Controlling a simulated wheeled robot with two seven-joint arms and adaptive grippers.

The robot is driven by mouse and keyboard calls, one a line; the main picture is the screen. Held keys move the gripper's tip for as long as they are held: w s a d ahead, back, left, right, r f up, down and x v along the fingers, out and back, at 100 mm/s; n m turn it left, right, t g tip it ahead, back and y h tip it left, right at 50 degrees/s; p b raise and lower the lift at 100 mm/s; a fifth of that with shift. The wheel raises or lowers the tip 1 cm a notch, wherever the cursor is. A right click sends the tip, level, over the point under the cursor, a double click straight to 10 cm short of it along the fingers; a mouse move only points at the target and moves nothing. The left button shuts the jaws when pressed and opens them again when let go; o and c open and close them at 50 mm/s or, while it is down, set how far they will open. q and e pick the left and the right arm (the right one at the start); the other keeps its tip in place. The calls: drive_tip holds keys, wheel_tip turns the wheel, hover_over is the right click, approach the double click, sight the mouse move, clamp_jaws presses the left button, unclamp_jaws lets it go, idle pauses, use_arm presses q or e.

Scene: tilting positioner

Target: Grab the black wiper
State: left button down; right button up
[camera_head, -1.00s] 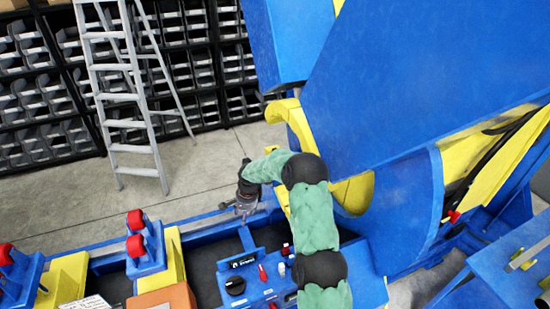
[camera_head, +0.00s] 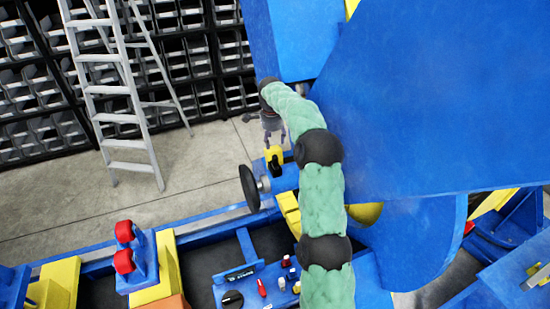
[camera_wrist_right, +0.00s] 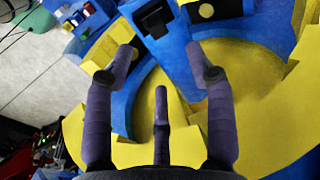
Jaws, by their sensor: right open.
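My right gripper (camera_head: 272,132) points down above a yellow block (camera_head: 273,153) with a small black part (camera_head: 275,166). I cannot tell for sure whether this black part is the wiper. In the right wrist view, the gripper's purple fingers (camera_wrist_right: 160,68) are spread apart with nothing between them. A black piece on a blue bar (camera_wrist_right: 155,18) shows beyond the fingertips, apart from them. A black disc (camera_head: 250,188) on a blue shaft is left of and below the gripper in the head view. My left gripper is not in view.
The large blue positioner plate (camera_head: 430,100) fills the right side, close to my right arm. A blue control panel (camera_head: 255,290) with small knobs is in front. A ladder (camera_head: 118,110) stands before the bin shelves (camera_head: 185,50).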

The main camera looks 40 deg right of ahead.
hover_over(275, 157)
drive_tip(key=a, duration=0.1)
drive_tip(key=f, duration=0.4)
drive_tip(key=shift+s+a+f+p, duration=0.1)
drive_tip(key=shift+s+p, duration=0.25)
drive_tip(key=shift+w+f, duration=0.15)
drive_tip(key=shift+f, duration=0.45)
drive_tip(key=f+p, duration=0.1)
drive_tip(key=f, duration=0.1)
drive_tip(key=d+f, duration=0.1)
drive_tip(key=shift+w+f+p, duration=0.1)
drive_tip(key=shift+f+p, duration=0.3)
drive_tip(key=shift+w+d+f, duration=0.1)
drive_tip(key=shift+f, duration=0.4)
